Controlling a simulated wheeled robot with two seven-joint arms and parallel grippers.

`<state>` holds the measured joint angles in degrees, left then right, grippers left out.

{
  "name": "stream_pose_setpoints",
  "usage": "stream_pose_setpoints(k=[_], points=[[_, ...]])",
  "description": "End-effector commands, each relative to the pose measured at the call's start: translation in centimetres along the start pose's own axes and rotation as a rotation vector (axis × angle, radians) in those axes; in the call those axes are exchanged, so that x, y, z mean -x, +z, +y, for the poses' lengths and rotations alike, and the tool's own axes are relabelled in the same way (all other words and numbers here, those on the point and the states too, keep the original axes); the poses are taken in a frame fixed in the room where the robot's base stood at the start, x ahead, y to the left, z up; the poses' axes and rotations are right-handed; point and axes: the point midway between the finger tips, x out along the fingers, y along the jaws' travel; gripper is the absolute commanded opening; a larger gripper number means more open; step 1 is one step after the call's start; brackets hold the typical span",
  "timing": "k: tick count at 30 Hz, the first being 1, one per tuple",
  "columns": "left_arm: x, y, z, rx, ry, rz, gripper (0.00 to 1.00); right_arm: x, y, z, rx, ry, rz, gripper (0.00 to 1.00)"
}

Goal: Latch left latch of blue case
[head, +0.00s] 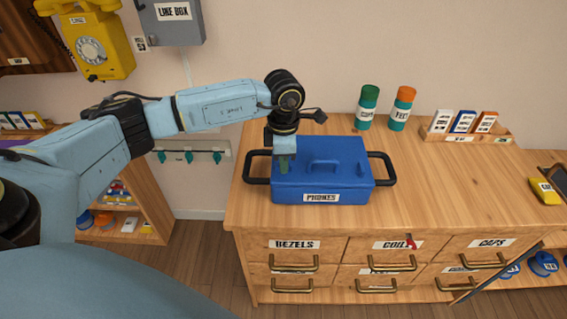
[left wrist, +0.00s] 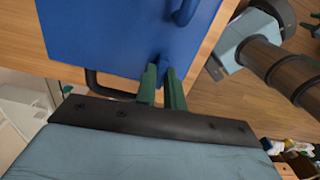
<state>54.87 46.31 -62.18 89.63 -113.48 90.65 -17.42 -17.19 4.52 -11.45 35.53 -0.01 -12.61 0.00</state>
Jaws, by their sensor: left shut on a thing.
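The blue case (head: 345,182) labelled PHONES sits closed on the wooden counter, with black side handles and a blue lid handle. In the left wrist view its blue surface (left wrist: 105,38) fills the upper middle. My left gripper (head: 284,168) comes down from above at the left part of the case. Its green fingers (left wrist: 162,75) are close together at the case's edge, with a small blue piece between the tips, which looks like the left latch. The fingers and gripper body hide most of the latch, so its position is unclear.
Two canisters (head: 368,107) (head: 402,108) and a wooden card tray (head: 466,134) stand behind and right of the case. The counter (head: 440,185) right of the case is clear. Labelled drawers are below its front edge. A yellow phone (head: 98,45) hangs on the wall.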

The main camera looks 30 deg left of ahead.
Motion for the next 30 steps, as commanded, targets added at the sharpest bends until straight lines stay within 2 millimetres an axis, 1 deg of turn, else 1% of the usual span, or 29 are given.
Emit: stream_pose_setpoints(k=[9,22,23,27,30], points=[[0.05,0.04,0.03,-0.075,0.001,-0.002,0.00,-0.45,0.05,-0.03,0.000,0.000,0.000,0.36],[0.07,0.06,0.01,-0.083,0.001,-0.002,0.00,-0.45,0.05,-0.02,0.000,0.000,0.000,0.36],[0.07,0.06,0.00,-0.083,0.001,-0.002,0.14,-0.45,0.05,-0.02,0.000,0.000,0.000,0.36],[0.05,0.05,0.00,-0.082,0.000,-0.001,0.33,-0.45,0.05,-0.02,0.000,0.000,0.000,0.36],[0.04,0.04,0.00,-0.081,0.000,-0.001,0.33,-0.46,0.05,-0.02,0.000,0.000,0.000,0.36]])
